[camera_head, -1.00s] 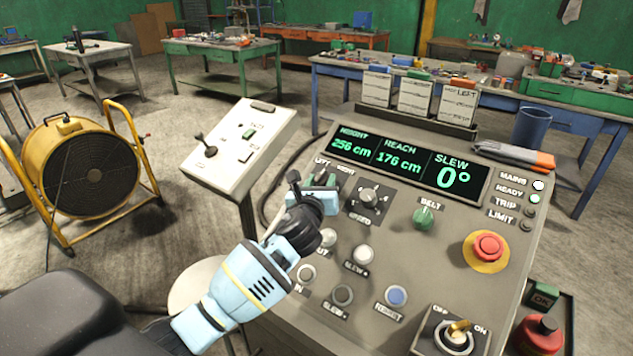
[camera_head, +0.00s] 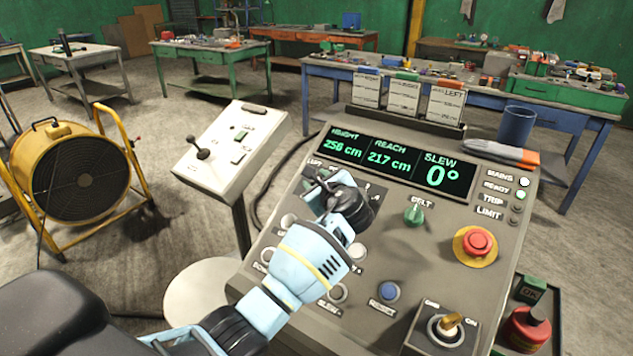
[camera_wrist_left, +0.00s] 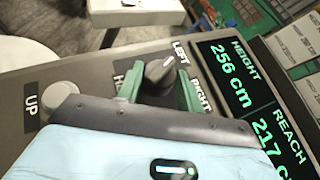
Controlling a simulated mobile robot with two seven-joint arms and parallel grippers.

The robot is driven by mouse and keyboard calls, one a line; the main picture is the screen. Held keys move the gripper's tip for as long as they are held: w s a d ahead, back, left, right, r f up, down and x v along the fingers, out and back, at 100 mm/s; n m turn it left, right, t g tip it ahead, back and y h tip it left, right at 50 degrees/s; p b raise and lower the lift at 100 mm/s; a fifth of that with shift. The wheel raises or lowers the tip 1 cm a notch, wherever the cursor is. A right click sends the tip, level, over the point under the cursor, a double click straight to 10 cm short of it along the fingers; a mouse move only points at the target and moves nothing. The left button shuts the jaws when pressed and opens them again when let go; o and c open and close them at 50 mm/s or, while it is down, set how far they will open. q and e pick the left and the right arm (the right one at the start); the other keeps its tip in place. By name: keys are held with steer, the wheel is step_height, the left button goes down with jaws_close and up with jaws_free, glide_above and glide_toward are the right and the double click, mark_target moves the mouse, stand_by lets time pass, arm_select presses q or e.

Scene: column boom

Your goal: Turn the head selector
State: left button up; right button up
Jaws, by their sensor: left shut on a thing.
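The head selector (camera_wrist_left: 160,72) is a dark grey knob between the LEFT and RIGHT labels in the left wrist view. Its pale mark appears to face the LEFT label. My left gripper (camera_wrist_left: 158,90) has its green fingers on either side of the knob and is shut on it. In the head view my left gripper (camera_head: 324,186) reaches over the upper left of the grey console (camera_head: 455,245) and mostly hides the selector. The display (camera_head: 390,162) reads height 256 cm, reach 217 cm and slew 0°. My right gripper is not in view.
Close by on the console are a green BELT knob (camera_head: 414,213), a red stop button (camera_head: 477,242), a blue button (camera_head: 389,291) and a key switch (camera_head: 450,325). A white joystick box (camera_head: 235,148) stands to the left. A yellow fan (camera_head: 75,170) is further left.

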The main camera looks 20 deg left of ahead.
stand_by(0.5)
arm_select(q)
steer(key=o, duration=1)
steer(key=shift+d, duration=0.1)
steer(key=v, duration=0.7)
steer(key=shift+s+d+r, duration=0.1)
steer(key=shift+s+d, duration=0.05)
steer(key=shift+d, duration=0.1)
